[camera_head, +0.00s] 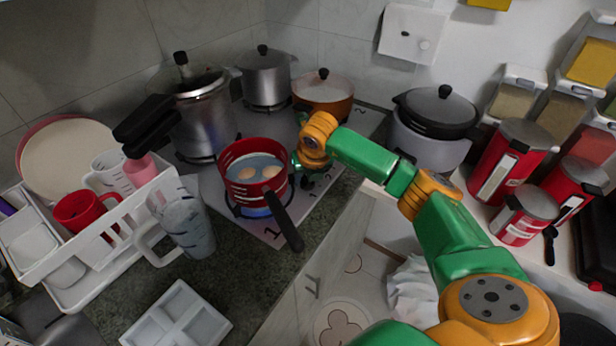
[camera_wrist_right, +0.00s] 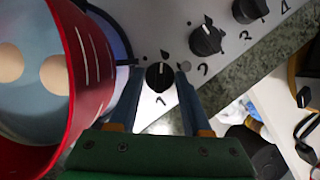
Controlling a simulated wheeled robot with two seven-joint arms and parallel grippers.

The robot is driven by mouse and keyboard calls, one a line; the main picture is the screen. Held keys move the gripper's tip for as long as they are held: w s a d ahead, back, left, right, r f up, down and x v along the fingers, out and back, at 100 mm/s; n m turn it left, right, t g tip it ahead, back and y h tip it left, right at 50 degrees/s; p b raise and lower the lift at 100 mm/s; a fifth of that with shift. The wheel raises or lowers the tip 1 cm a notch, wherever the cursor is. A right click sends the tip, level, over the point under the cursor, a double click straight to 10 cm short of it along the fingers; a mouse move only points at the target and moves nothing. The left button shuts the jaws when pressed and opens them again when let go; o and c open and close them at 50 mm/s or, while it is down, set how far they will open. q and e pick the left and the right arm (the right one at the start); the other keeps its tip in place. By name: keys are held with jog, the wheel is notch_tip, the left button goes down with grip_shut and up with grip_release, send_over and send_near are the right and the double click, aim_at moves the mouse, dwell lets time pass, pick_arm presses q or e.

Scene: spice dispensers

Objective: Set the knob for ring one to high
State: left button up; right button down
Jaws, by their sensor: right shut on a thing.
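The knob for ring one (camera_wrist_right: 160,77) is black and round with a white pointer line, on the stove's light panel in the right wrist view. Its pointer points roughly up in that view, and a mark like a 1 is printed below it. My right gripper (camera_wrist_right: 157,71) has one finger on each side of this knob and is shut on it. In the head view my right gripper (camera_head: 308,163) is at the stove's right edge, beside the red pot, and its fingertips and the knob are hidden. My left gripper is not in view.
A red pot (camera_head: 238,158) with eggs in it stands on the front ring, its black handle (camera_head: 284,220) pointing towards the stove's front. Two more knobs (camera_wrist_right: 207,40) (camera_wrist_right: 249,9) sit along the panel. A pressure cooker (camera_head: 204,125) and other pots (camera_head: 265,78) stand behind.

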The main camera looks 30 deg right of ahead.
jog(key=shift+c, duration=1.8)
grip_release()
jog(key=shift+w, duration=0.1)
jog(key=d+b+v, duration=0.1)
jog(key=v, duration=0.6)
jog(key=shift+a+b, duration=0.35)
jog(key=shift+a, duration=0.1)
